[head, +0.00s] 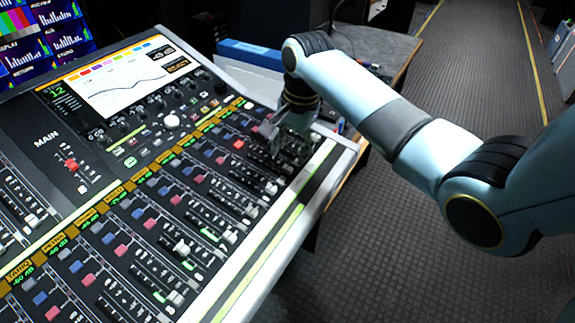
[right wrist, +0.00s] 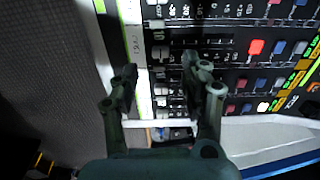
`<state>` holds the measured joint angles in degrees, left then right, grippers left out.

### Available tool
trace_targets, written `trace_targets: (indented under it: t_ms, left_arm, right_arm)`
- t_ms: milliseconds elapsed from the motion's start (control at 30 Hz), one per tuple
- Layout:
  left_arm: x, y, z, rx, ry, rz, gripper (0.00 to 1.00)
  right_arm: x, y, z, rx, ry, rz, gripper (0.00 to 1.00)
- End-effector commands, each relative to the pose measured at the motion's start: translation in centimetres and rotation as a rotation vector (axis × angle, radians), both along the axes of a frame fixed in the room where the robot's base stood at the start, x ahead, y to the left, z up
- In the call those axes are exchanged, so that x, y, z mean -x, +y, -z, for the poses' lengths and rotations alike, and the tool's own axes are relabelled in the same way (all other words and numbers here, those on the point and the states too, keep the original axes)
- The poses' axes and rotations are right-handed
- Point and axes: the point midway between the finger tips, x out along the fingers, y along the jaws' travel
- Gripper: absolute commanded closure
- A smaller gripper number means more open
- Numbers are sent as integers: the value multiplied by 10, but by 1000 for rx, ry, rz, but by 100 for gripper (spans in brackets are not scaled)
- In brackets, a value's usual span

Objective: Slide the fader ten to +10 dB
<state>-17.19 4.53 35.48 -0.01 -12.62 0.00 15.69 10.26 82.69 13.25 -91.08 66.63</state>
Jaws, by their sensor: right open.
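The mixing console (head: 120,220) fills the left of the head view, with rows of channel strips carrying red and blue buttons and faders. My right gripper (head: 287,148) is over the far right end of the fader bank, pointing down. My left gripper is not in view.
A lit console screen (head: 120,78) stands behind the strips, and monitors (head: 40,35) are at the upper left. A blue box (head: 250,53) lies behind the console. The carpeted floor (head: 480,90) to the right is clear.

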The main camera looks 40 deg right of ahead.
Motion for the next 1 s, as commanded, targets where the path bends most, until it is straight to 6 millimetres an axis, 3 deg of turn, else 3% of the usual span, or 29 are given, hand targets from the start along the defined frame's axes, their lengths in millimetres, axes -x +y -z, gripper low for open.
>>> trace_targets:
  t_ms: [100,300,700,1000]
  left_arm:
    - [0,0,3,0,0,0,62]
    - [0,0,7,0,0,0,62]
    - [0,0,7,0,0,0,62]
    - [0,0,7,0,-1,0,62]
  right_arm:
    - [-3,2,25,0,1,-1,54]
    - [-6,3,52,0,0,-2,54]
    - [-7,3,59,1,-1,-3,55]
    - [-7,3,59,1,-1,-3,94]
